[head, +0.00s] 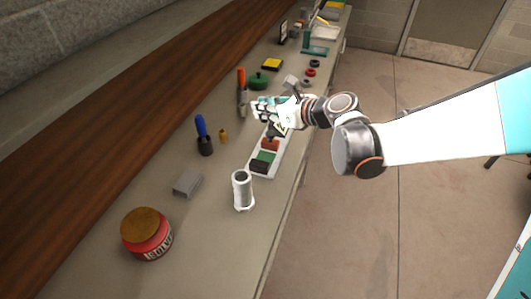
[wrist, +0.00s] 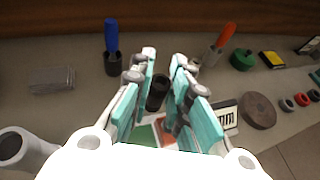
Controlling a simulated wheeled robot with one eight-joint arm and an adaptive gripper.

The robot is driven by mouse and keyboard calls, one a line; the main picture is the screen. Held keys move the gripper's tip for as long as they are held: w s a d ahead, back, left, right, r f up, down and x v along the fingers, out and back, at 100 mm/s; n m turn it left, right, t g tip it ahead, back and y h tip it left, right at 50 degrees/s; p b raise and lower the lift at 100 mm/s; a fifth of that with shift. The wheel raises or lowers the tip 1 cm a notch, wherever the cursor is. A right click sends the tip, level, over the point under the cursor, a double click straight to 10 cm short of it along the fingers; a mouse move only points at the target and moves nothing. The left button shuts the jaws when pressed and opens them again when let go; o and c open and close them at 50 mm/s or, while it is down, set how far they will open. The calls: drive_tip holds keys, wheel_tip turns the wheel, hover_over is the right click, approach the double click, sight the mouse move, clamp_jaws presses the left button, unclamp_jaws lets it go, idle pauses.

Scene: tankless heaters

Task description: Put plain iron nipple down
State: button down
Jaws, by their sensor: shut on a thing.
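The plain iron nipple, a short dark cylinder (wrist: 157,94), shows between the finger pads of my gripper (wrist: 163,66) in the wrist view. My gripper is shut on it. In the head view my gripper (head: 268,110) is over the workbench, above the far end of a white tray (head: 259,174). The fingers hide much of the nipple there, and I cannot tell its exact height above the bench.
The tray holds black, green and red pieces. A white cylinder (head: 242,190), a grey block (head: 187,183), a red jar (head: 147,234), a blue-handled tool (head: 203,134) and a small brass piece (head: 223,136) stand nearby. Bare bench lies between the grey block and the tray.

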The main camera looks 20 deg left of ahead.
wheel_tip(320, 180, down, 16)
drive_tip(key=b, duration=0.5)
drive_tip(key=shift+r, duration=0.2)
drive_tip(key=shift+b, duration=0.3)
drive_tip(key=shift+f, duration=0.15)
drive_tip(key=c, duration=1.8)
unclamp_jaws()
drive_tip(key=shift+d+r, duration=0.1)
drive_tip(key=shift+r, duration=0.15)
drive_tip(key=p+v, duration=0.3)
drive_tip(key=v, duration=0.8)
drive_tip(key=shift+s+d+r, duration=0.2)
drive_tip(key=shift+d, duration=0.15)
